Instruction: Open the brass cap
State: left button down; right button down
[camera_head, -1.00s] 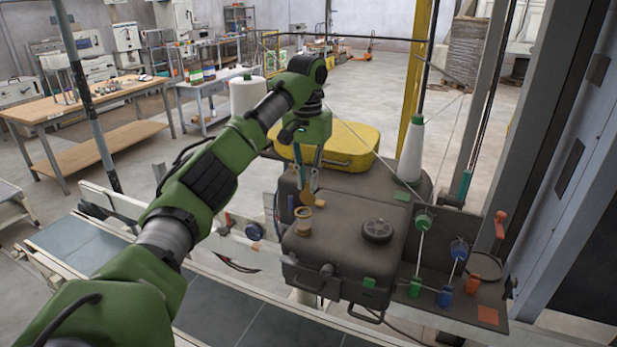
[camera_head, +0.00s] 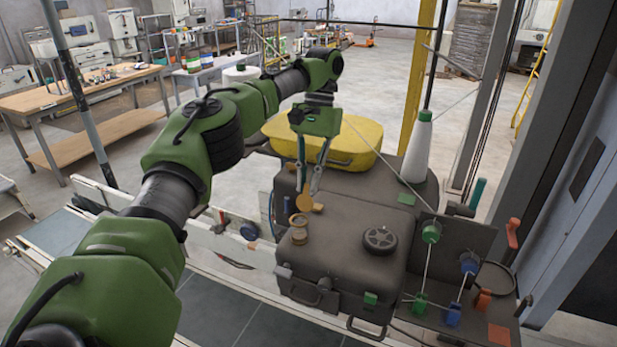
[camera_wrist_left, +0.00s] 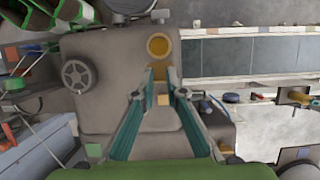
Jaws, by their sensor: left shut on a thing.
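The brass cap (camera_head: 305,202) shows as a raised golden piece at the rear of a short brass neck (camera_head: 299,236) on the left part of the grey machine's top. The neck's round rim faces up and shows as a golden ring (camera_wrist_left: 159,46) in the left wrist view. My left gripper (camera_head: 311,191) reaches down from above, just behind the neck. Its teal fingers converge on the brass piece (camera_wrist_left: 160,74) and are shut on it. The fingertips partly hide the cap, so its exact tilt is hard to tell. My right gripper is not in view.
A black handwheel (camera_head: 380,240) sits on the grey housing (camera_head: 345,265), right of the neck. A yellow case (camera_head: 345,150) lies behind, and a white thread cone (camera_head: 416,155) stands at the back right. Coloured spools and threads are at the right. A conveyor (camera_head: 225,310) runs along the front left.

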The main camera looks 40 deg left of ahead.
pick_arm(q)
jog(key=shift+f, duration=0.15)
jog(key=c, duration=2)
grip_release()
jog(key=shift+c, duration=0.2)
jog(key=shift+w, duration=0.1)
